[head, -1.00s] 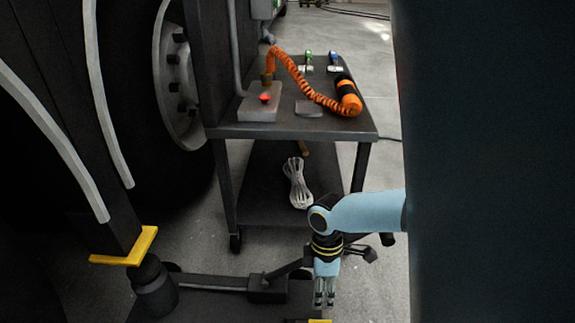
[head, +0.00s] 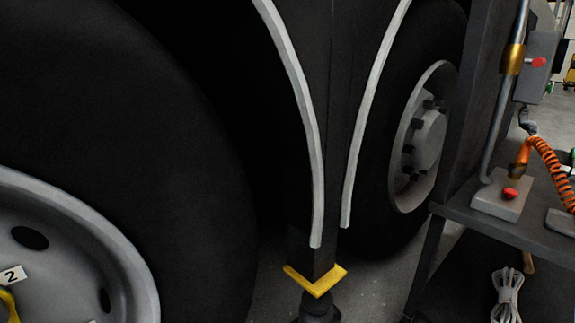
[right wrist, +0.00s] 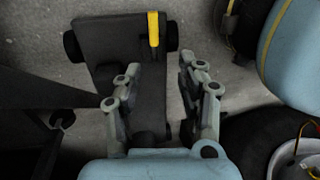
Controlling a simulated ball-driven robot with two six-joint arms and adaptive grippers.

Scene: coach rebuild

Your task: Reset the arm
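My right gripper (right wrist: 158,100) shows in the right wrist view with its two grey fingers apart and nothing between them. Beyond the fingers is a dark block-like piece with wheels, likely part of a floor jack (right wrist: 118,50), with a yellow strip (right wrist: 153,30) on it. How far it is from the fingertips I cannot tell. The right arm is outside the head view. My left gripper is in neither view.
In the head view a large wheel (head: 110,275) with tag "2" (head: 12,274) is at left. A second wheel (head: 425,140) stands behind a post with a yellow bracket (head: 316,280).

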